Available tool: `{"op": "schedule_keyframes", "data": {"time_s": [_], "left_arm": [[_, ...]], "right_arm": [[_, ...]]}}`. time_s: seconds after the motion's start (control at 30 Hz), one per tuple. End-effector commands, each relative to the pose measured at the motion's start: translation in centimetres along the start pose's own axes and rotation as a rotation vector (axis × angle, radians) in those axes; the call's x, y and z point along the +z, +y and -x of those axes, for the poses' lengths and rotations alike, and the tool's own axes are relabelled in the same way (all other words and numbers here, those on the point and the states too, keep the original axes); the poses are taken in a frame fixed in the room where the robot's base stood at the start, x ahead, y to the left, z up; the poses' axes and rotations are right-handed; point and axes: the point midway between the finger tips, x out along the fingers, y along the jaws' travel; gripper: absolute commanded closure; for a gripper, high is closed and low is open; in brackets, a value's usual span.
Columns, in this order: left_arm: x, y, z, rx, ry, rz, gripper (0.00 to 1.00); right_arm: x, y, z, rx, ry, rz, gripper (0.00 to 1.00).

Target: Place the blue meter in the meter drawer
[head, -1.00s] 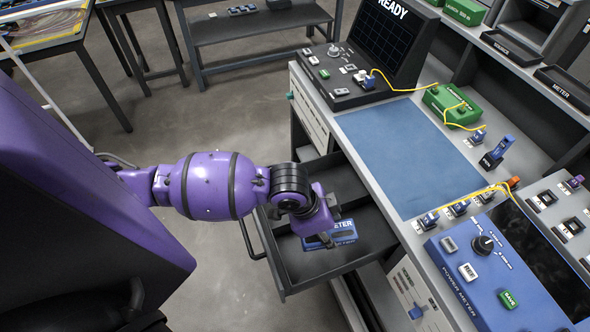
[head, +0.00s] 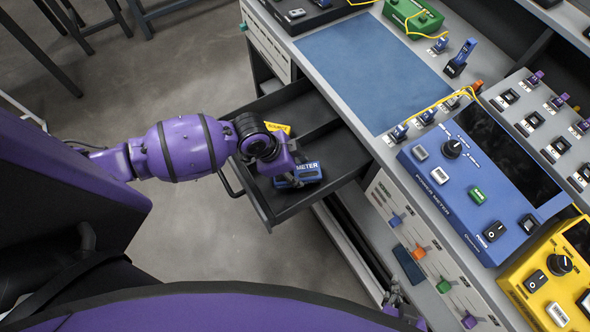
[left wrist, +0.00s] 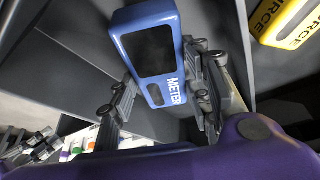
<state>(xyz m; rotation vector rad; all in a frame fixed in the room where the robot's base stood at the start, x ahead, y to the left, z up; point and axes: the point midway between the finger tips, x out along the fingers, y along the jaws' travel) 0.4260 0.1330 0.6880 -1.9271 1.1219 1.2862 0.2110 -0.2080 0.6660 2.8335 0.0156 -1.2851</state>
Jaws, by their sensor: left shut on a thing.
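The blue meter (head: 308,173) is inside or just above the near compartment of the open dark drawer (head: 343,157). It also shows in the left wrist view (left wrist: 152,52), with its dark screen and white METER lettering facing the camera. My left gripper (head: 289,179) reaches in over the drawer's left side. In the left wrist view its fingers (left wrist: 160,100) are on both sides of the meter and shut on it. Whether the meter touches the drawer floor cannot be told. Part of my right gripper (head: 395,296) shows at the bottom of the head view, its fingers unclear.
A yellow SOURCE item (left wrist: 288,22) lies in the drawer's other compartment, beyond a divider. The bench with a blue mat (head: 372,70), a blue power meter console (head: 480,190) and a yellow console (head: 550,275) stands to the right. Open floor lies left of the drawer.

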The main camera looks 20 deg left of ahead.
Motion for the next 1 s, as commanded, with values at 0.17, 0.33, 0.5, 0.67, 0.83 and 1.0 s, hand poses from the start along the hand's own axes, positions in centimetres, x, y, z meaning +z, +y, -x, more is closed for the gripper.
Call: {"op": "schedule_keyframes", "data": {"time_s": [0.17, 0.33, 0.5, 0.67, 0.83, 1.0], "left_arm": [[0.1, 0.0, -0.6, -0.001, 0.003, -0.002, 0.91], [0.2, 0.0, -0.7, -0.001, 0.002, -0.001, 0.91], [0.4, 0.0, -0.9, 0.000, 0.001, -0.001, 0.45], [0.4, 0.0, -0.9, 0.000, 0.001, -0.001, 0.36], [0.4, 0.0, -0.9, 0.000, 0.001, -0.001, 0.36], [0.2, -0.1, 0.0, -0.003, 0.000, -0.001, 0.36]], "right_arm": [[0.1, 0.0, 0.0, 0.000, -0.002, 0.001, 1.00], [0.2, 0.1, -0.1, 0.001, -0.003, 0.001, 1.00], [0.3, 0.1, -0.1, 0.001, -0.005, 0.001, 1.00], [0.3, 0.1, -0.1, 0.001, -0.005, 0.001, 1.00], [0.3, 0.1, -0.1, 0.001, -0.005, 0.001, 1.00], [-0.1, 0.1, 0.0, 0.001, 0.001, 0.000, 1.00]]}}
